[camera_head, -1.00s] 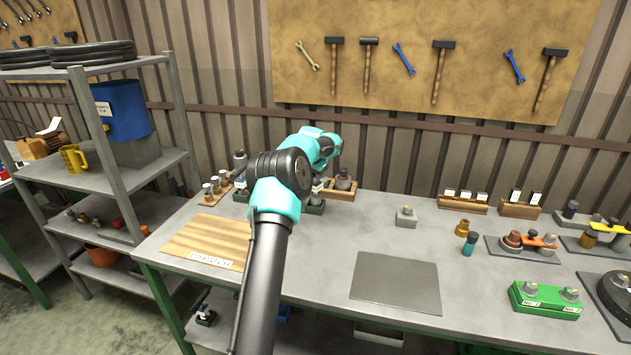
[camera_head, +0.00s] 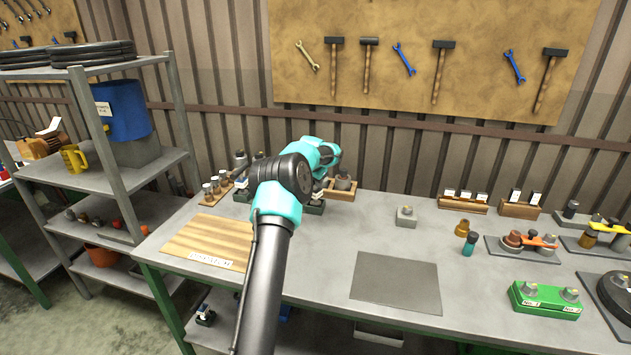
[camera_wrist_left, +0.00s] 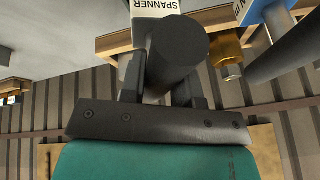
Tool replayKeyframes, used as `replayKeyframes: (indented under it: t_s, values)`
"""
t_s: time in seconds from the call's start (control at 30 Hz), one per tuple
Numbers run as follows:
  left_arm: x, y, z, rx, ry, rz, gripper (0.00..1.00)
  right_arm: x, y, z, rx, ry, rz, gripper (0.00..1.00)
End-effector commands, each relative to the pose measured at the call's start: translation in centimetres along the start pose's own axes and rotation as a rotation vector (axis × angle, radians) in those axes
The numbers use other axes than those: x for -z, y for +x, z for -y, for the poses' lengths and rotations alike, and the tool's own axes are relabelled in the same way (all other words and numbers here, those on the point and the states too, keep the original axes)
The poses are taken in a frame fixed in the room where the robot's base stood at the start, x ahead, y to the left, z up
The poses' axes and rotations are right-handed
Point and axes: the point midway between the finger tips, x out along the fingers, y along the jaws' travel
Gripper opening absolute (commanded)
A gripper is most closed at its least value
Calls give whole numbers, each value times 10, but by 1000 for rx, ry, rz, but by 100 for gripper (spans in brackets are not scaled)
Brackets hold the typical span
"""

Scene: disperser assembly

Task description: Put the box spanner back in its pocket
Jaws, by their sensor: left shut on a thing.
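The box spanner (camera_wrist_left: 180,48) is a dark grey cylinder in the left wrist view. My left gripper (camera_wrist_left: 162,85) is shut on it, with one finger on each side. A white label reading SPANNER (camera_wrist_left: 156,7) sits right by the spanner's end, on a wooden holder (camera_wrist_left: 115,42). I cannot tell whether the spanner's far end is inside the pocket. In the head view my left arm covers the gripper and the spanner, beside a wooden rack (camera_head: 341,192) at the back of the bench. My right gripper is not in view.
A brass-coloured part (camera_wrist_left: 228,50) and another dark cylinder (camera_wrist_left: 285,50) stand close beside the spanner. On the bench are a wooden board (camera_head: 207,238), a grey mat (camera_head: 396,281), a grey block (camera_head: 406,218) and a green box (camera_head: 545,300). The bench front is mostly clear.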

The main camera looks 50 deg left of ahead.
Motion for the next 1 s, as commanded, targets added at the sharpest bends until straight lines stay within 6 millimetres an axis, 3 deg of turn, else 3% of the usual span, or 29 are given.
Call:
replayKeyframes:
  t_s: [0.27,0.3,0.53,0.83,1.0]
  values:
    - [0,1,0,1,0,-2,0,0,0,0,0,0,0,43]
    - [-1,3,-1,0,0,0,31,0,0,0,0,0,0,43]
    - [-1,3,-1,0,0,0,53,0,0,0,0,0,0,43]
    - [0,2,0,0,0,-1,55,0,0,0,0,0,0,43]
    - [1,-9,0,0,1,-1,55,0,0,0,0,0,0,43]
